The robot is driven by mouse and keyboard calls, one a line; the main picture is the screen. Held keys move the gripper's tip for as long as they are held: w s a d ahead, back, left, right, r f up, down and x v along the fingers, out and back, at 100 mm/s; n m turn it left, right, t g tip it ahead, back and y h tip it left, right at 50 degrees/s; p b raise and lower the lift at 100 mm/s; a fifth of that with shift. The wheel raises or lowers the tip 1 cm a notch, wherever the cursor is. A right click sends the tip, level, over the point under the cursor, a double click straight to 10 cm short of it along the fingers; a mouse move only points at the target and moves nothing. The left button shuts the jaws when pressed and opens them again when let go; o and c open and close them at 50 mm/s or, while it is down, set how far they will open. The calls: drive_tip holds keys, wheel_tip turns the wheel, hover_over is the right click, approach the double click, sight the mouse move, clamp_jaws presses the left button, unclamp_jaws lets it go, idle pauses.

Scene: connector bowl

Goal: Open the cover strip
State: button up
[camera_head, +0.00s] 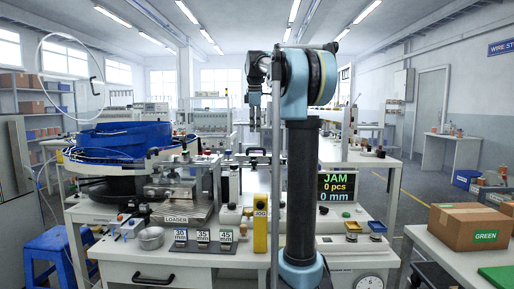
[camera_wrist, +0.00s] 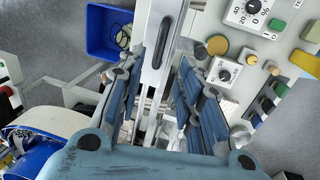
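My gripper (camera_wrist: 163,72) is open in the wrist view, its two blue-padded fingers spread apart with nothing held. In the head view my gripper (camera_head: 254,112) points down above the machine's track, left of my blue-and-black arm. The strip is too small to make out clearly there.
A blue feeder bowl (camera_head: 118,140) stands left on the bench, beside the loader plate (camera_head: 178,213). A display (camera_head: 338,185) reads JAM, 0 pcs. A yellow JOG post (camera_head: 260,222) rises at the bench front. The wrist view shows a blue bin (camera_wrist: 91,32) and a dial panel (camera_wrist: 285,22).

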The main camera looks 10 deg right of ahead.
drive_tip(key=f, duration=0.3)
drive_tip(key=w+f, duration=0.1)
drive_tip(key=f, duration=0.5)
drive_tip(key=shift+w+d+f, duration=0.15)
drive_tip(key=shift+w+d, duration=0.05)
drive_tip(key=shift+w, duration=0.15)
drive_tip(key=shift+c, duration=0.3)
